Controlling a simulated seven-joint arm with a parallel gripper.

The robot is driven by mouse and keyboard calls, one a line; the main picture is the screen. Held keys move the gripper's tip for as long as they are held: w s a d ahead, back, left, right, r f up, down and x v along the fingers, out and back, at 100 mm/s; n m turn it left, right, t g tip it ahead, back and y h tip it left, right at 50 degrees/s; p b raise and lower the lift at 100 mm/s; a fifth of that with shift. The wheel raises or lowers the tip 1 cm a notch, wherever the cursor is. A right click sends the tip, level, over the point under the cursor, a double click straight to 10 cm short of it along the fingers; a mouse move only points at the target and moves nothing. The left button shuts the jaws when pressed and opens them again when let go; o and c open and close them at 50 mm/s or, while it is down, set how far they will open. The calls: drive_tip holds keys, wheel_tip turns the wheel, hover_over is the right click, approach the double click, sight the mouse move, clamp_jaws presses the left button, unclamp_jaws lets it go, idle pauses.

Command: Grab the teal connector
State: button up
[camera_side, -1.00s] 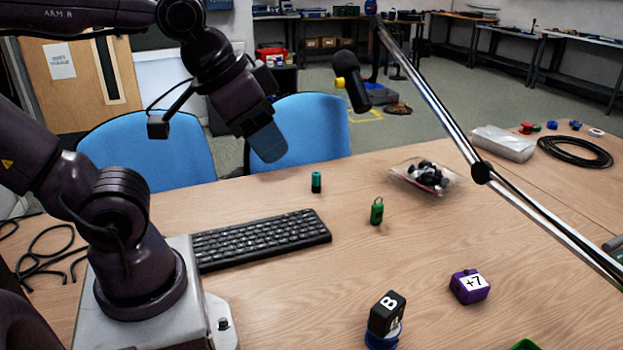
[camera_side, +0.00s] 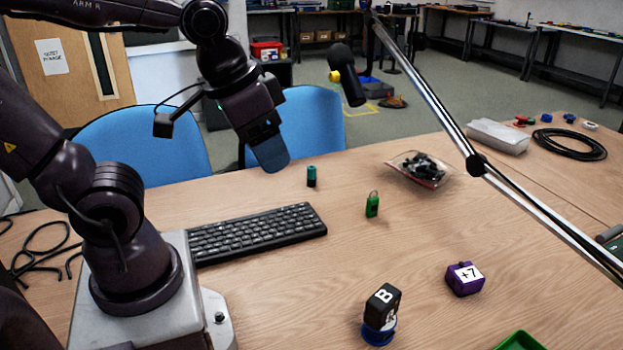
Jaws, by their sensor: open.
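The teal connector (camera_side: 311,172) is a small cylinder with a teal top band and a dark body. It stands upright on the wooden table (camera_side: 350,270), just behind the keyboard's right end. My gripper (camera_side: 271,157) hangs in the air to the left of the connector, its tip a little higher in the picture. Its blue-grey fingers are seen side-on, overlapping as one slab. The gripper is open with nothing visible in it, apart from the connector.
A black keyboard (camera_side: 255,232) lies in front of the connector. A green tagged item (camera_side: 372,205) and a clear bag of dark parts (camera_side: 420,168) are to its right. A black block (camera_side: 382,305) and purple block (camera_side: 465,279) sit nearer. A microphone (camera_side: 346,73) on a metal boom (camera_side: 425,97) hangs above.

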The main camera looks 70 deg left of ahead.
drive_tip(key=w+a+f+m+g+y, duration=0.1)
drive_tip(key=w+a+f+g+y, duration=0.3)
drive_tip(key=a+f, duration=0.5)
drive_tip(key=w+a+f+m+g+y, duration=0.2)
drive_tip(key=a+f+g+y, duration=0.25)
drive_tip(key=a, duration=0.85)
drive_tip(key=m+t+y, duration=0.7)
drive_tip(key=m+t, duration=0.6)
drive_tip(key=m, duration=0.8)
hover_over(311, 171)
wheel_tip(311, 171, down, 9)
drive_tip(key=shift+a+f, duration=0.1)
drive_tip(key=shift+f, duration=0.05)
wheel_tip(311, 171, down, 7)
drive_tip(key=shift+r, duration=0.2)
drive_tip(key=shift+x, duration=1)
drive_tip(key=shift+w+a+f, duration=0.15)
drive_tip(key=shift+w+a, duration=0.1)
drive_tip(key=shift+a, duration=0.2)
drive_tip(key=c, duration=1)
